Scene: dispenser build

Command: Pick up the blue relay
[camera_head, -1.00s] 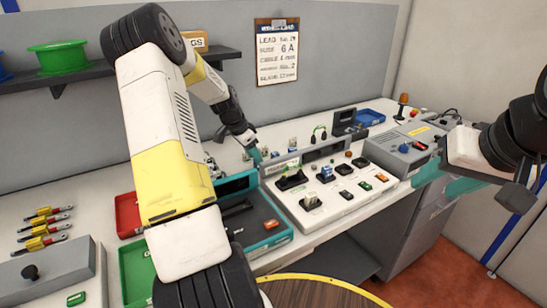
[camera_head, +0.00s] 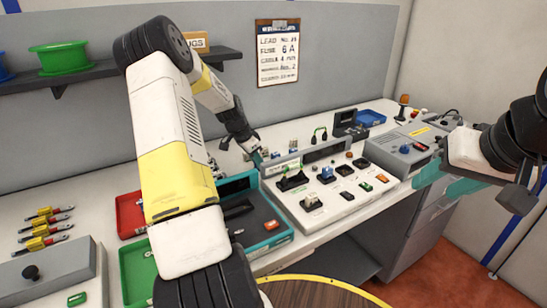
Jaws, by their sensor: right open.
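The blue relay (camera_head: 327,174) appears to be the small blue block seated on the white sloped panel (camera_head: 335,207) in the middle of the bench. My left gripper (camera_head: 257,158) is behind and left of the panel, apart from that block. Its fingers are small and partly hidden, so its opening is unclear. My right gripper (camera_head: 441,182) has teal fingers. It is open and empty at the right, over the bench's front edge and well apart from the relay.
Dark sockets and small coloured parts share the panel. A teal-edged tray (camera_head: 262,247), a red bin (camera_head: 128,212) and a green bin (camera_head: 135,270) lie left. A grey box with a blue knob (camera_head: 404,148) stands right. My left arm hides part of the bench.

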